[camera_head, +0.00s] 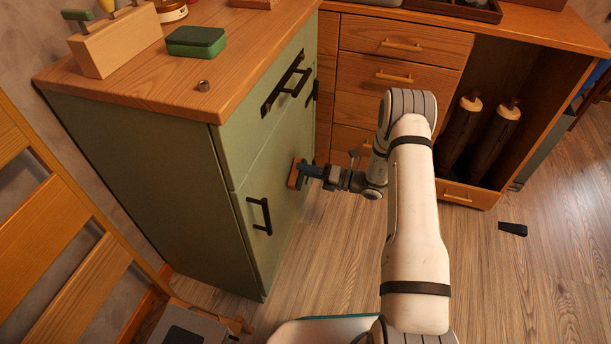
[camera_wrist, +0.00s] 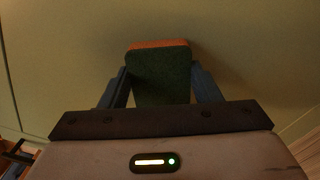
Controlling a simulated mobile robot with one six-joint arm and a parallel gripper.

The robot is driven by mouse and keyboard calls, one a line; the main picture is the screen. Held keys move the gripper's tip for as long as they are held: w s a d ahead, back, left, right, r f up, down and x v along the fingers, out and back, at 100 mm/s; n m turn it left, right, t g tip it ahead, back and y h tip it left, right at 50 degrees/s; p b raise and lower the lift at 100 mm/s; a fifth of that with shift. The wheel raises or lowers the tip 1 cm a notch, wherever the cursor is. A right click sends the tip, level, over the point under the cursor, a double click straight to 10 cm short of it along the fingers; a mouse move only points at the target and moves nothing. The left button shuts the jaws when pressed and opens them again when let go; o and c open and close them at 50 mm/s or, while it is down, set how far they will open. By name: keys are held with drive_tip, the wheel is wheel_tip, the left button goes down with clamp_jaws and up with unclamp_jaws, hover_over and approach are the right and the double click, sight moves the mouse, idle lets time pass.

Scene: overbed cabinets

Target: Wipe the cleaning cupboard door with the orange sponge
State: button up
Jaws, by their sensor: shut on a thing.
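The cleaning cupboard door (camera_head: 266,196) is the green lower door of the left cabinet, with a black bar handle (camera_head: 259,216). The orange sponge (camera_head: 293,175) is against or very near this door, to the right of the handle. My gripper (camera_head: 307,172) is shut on the sponge. In the wrist view the sponge (camera_wrist: 159,45) shows an orange edge and a dark green face between my gripper's two fingers (camera_wrist: 160,88). The green door surface (camera_wrist: 65,50) fills the background there. Whether the sponge presses on the door is hard to tell.
The cabinet top (camera_head: 240,55) holds a green block (camera_head: 196,41), a wooden holder (camera_head: 116,42) and a small metal ring (camera_head: 203,86). A chair (camera_head: 85,260) stands at left. A dark wedge (camera_head: 512,229) lies on the floor. An open compartment (camera_head: 497,90) is at right.

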sight(300, 180)
drive_tip(key=shift+a, duration=0.15)
drive_tip(key=shift+s+a+p, duration=0.3)
drive_tip(key=shift+s, duration=0.35)
drive_tip(key=shift+s+a+p, duration=0.35)
drive_tip(key=shift+s, duration=0.3)
drive_tip(key=shift+s+a+p, duration=0.3)
drive_tip(key=shift+s, duration=0.35)
drive_tip(key=shift+s+a+p, duration=0.35)
drive_tip(key=shift+s+p, duration=0.05)
drive_tip(key=shift+s, duration=0.85)
drive_tip(key=shift+s+a+p, duration=0.4)
drive_tip(key=shift+s+p, duration=0.05)
drive_tip(key=shift+s, duration=0.8)
drive_tip(key=shift+s+a+p, duration=0.35)
drive_tip(key=shift+s+p, duration=0.05)
drive_tip(key=shift+s, duration=0.85)
drive_tip(key=shift+d, duration=0.2)
drive_tip(key=shift+v, duration=2.85)
